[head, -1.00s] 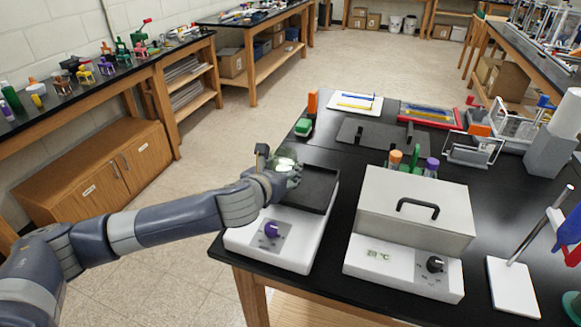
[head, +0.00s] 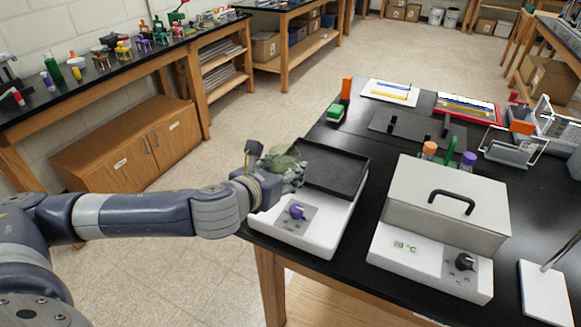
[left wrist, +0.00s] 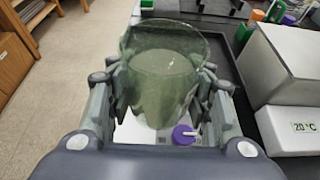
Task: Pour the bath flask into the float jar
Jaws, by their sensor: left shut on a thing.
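My left gripper (head: 288,176) is shut on a clear, greenish glass vessel (head: 284,156), which I take as the bath flask. It is held at the left edge of the black-topped shaker (head: 335,166). In the left wrist view the flask (left wrist: 163,70) sits between the gripper's fingers (left wrist: 164,92), open rim up, with a pale liquid surface inside. I cannot tell whether its base touches anything. I cannot pick out a float jar in these views. My right gripper is not in view.
A lidded water bath (head: 447,200) reading 20 °C stands right of the shaker. Orange- and purple-capped tubes (head: 429,149) stand behind it. A dark flat plate (head: 400,127) and a red tray (head: 468,107) lie farther back. Open floor lies left of the bench.

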